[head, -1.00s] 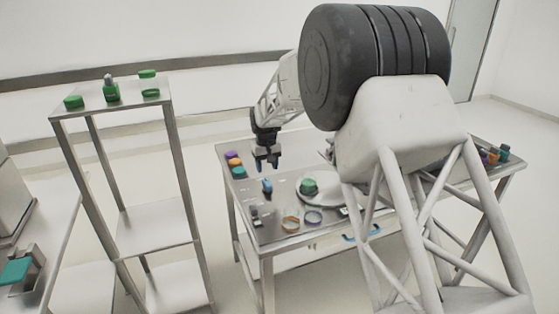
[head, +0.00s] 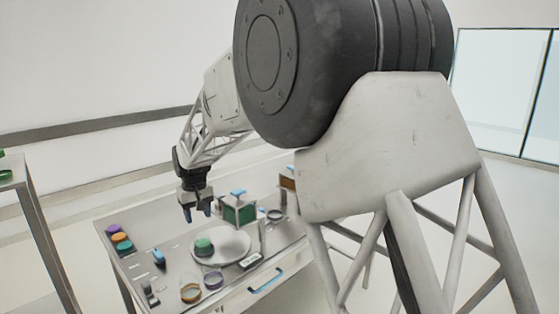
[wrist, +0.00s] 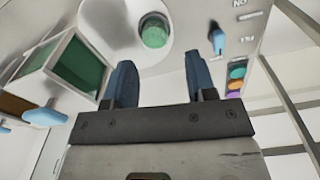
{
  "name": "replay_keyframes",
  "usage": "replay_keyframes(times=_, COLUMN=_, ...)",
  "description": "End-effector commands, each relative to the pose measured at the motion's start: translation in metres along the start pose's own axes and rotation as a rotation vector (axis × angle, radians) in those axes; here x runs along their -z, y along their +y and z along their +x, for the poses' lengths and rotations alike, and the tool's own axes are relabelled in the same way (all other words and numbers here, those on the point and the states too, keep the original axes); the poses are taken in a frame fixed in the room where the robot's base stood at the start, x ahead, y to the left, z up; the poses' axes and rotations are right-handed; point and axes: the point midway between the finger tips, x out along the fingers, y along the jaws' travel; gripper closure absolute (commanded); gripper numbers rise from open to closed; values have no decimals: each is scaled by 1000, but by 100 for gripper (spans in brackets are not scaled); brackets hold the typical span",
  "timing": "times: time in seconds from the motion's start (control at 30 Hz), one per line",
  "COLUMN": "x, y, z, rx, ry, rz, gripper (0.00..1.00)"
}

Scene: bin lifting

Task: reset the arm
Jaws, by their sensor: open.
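My gripper (head: 197,212) hangs above the table (head: 172,238), over the left side of the round plate (head: 232,248), with its blue-tipped fingers apart and nothing between them. It also shows in the wrist view (wrist: 163,88), jaws spread, with the green object (wrist: 154,32) on the plate beyond the fingertips. In the head view the green object (head: 204,247) sits on the plate, below and slightly right of the gripper. My arm reaches down from the large black joint.
A green-sided box with a blue handle (head: 239,209) stands behind the plate. Purple, orange and teal pieces (head: 119,238) line the table's left end. A blue-topped item (head: 159,258) and two rings (head: 191,292) are near the front. A shelf (head: 28,205) stands at far left.

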Motion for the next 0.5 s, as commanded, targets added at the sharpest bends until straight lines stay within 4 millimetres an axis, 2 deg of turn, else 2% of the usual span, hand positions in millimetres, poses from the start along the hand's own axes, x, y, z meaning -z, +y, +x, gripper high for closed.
replay_keyframes(times=0.03, x=-13, y=11, z=-10, rx=-1, ry=5, rz=16, gripper=49)
replay_keyframes(times=0.2, x=-56, y=39, z=-36, rx=-6, ry=20, rz=64, gripper=49)
replay_keyframes(times=0.5, x=-136, y=81, z=-72, rx=-14, ry=43, rz=151, gripper=49)
